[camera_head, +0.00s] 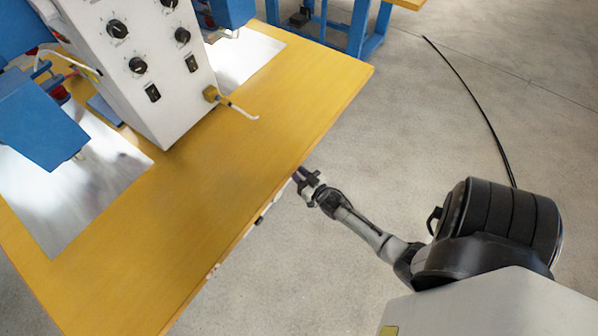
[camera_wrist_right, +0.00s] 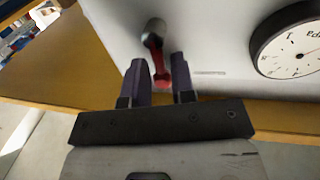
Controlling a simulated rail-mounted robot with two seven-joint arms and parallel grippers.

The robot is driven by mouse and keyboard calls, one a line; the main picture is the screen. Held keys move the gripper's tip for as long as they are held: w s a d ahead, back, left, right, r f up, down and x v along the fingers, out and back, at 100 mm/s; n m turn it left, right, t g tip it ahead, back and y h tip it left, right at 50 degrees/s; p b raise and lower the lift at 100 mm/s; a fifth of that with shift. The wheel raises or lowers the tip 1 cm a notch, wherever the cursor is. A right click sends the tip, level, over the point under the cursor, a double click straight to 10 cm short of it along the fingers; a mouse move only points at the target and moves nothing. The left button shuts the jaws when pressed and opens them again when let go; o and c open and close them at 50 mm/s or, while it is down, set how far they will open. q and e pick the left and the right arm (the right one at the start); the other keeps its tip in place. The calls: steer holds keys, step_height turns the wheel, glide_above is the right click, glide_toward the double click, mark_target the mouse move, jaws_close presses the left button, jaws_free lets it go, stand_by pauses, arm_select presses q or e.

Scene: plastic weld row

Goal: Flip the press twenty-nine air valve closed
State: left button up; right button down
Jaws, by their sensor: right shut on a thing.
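The air valve shows in the right wrist view as a grey metal body (camera_wrist_right: 155,30) on a pale panel. Its red lever (camera_wrist_right: 157,60) hangs down towards my fingers. My right gripper (camera_wrist_right: 159,72) has its two dark fingers on either side of the lever's lower end and is shut on it. In the head view my right gripper (camera_head: 305,180) is at the yellow table's front edge, and the valve itself is hidden there. My left gripper is in neither view.
A round pressure gauge (camera_wrist_right: 289,54) sits on the panel right of the valve. The yellow table (camera_head: 215,190) carries a white control box (camera_head: 150,70) with black knobs and blue press parts (camera_head: 40,120). A black cable (camera_head: 470,95) lies on the open floor.

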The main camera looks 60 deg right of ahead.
steer(key=c, duration=1.4)
jaws_free()
steer(key=shift+o, duration=1.3)
steer(key=shift+a, duration=0.1)
steer(key=shift+s, duration=0.1)
steer(key=p+v, duration=0.2)
steer(key=v, duration=1.1)
steer(key=shift+s+p, duration=0.3)
steer(key=shift+p, duration=0.05)
steer(key=shift+a, duration=0.15)
